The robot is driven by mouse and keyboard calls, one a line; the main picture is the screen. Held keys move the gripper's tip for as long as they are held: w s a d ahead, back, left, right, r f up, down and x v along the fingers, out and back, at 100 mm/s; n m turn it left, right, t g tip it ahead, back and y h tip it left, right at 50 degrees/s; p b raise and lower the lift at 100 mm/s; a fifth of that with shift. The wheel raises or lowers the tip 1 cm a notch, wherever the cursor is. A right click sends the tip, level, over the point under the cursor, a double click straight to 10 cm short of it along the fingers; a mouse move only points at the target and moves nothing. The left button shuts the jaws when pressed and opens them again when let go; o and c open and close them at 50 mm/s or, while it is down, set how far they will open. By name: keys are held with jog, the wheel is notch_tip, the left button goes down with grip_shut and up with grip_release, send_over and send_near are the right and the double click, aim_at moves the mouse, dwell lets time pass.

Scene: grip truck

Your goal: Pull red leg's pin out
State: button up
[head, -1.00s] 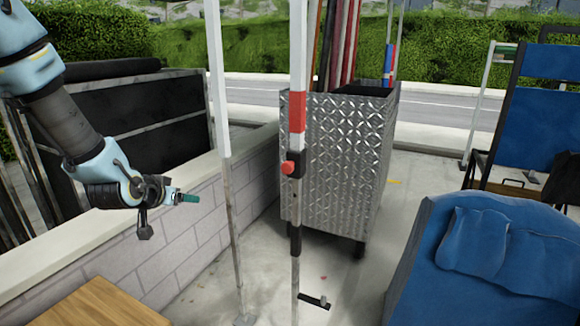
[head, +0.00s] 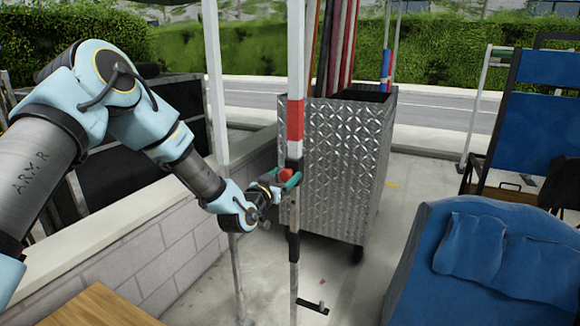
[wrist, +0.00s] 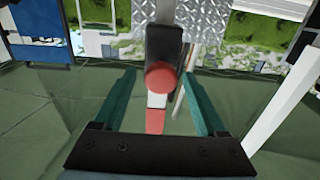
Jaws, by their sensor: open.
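The leg with the red band (head: 295,120) stands upright in the middle of the head view. Its red pin knob (head: 286,174) sits on a black collar (head: 293,163) below the band. In the wrist view the round red knob (wrist: 161,75) faces me, and the black collar (wrist: 164,44) is behind it. My gripper (head: 284,185) is at the knob in the head view. In the wrist view my gripper (wrist: 160,96) is open, with one green finger on each side of the knob and visible gaps to both. The pin's shaft is hidden behind the knob.
A plain white leg (head: 220,130) stands left of the red one, by a low block wall (head: 165,255). A metal-plate cart (head: 338,165) holding poles stands close behind. A blue cushioned seat (head: 480,265) is at the right, a wooden top (head: 95,308) at lower left.

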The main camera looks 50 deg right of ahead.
aim_at(290, 169)
jog(key=shift+p+x, duration=0.5)
jog(key=shift+x, duration=1.5)
jog(key=shift+a, duration=0.1)
grip_shut()
